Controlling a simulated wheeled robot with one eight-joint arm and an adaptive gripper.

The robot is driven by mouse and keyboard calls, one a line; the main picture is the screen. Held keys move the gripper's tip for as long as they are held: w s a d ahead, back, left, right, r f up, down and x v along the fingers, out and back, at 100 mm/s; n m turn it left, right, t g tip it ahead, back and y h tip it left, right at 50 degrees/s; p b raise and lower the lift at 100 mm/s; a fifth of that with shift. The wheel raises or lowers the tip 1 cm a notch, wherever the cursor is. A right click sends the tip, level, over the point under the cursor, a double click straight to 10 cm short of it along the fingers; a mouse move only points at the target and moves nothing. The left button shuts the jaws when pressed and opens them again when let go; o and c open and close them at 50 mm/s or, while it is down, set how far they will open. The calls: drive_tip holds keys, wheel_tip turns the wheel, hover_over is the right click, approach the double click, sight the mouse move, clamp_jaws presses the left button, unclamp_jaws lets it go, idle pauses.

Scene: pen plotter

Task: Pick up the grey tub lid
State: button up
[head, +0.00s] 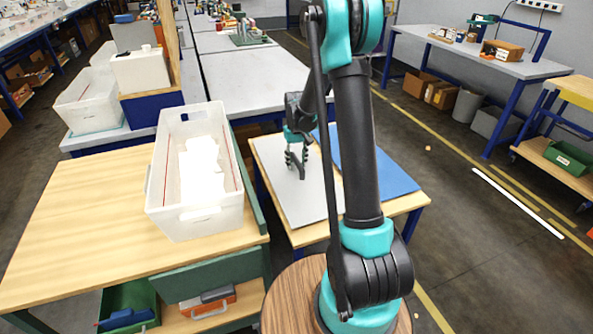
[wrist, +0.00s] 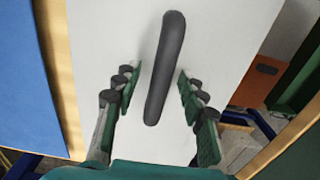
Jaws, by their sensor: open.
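The grey tub lid (head: 308,207) lies flat on a small wooden-topped table, its surface light grey. In the wrist view the lid (wrist: 225,40) fills the middle, with a dark bar handle (wrist: 165,60) running lengthwise on it. My gripper (head: 296,163) is over the lid, pointing down. In the wrist view its open fingers (wrist: 156,86) stand on either side of the handle's near part, with a gap on both sides. The handle's exact height between the fingers cannot be told. My arm hides part of the table in the head view.
A blue panel (head: 375,170) lies beside the lid on the right. A white tub (head: 160,210) with pale contents stands on the wooden table at left. A green board edge (head: 247,185) rises between the two tables. Open floor (head: 480,215) lies to the right.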

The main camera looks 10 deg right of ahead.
drive_tip(key=shift+f, duration=0.1)
drive_tip(key=shift+c, duration=0.3)
clamp_jaws()
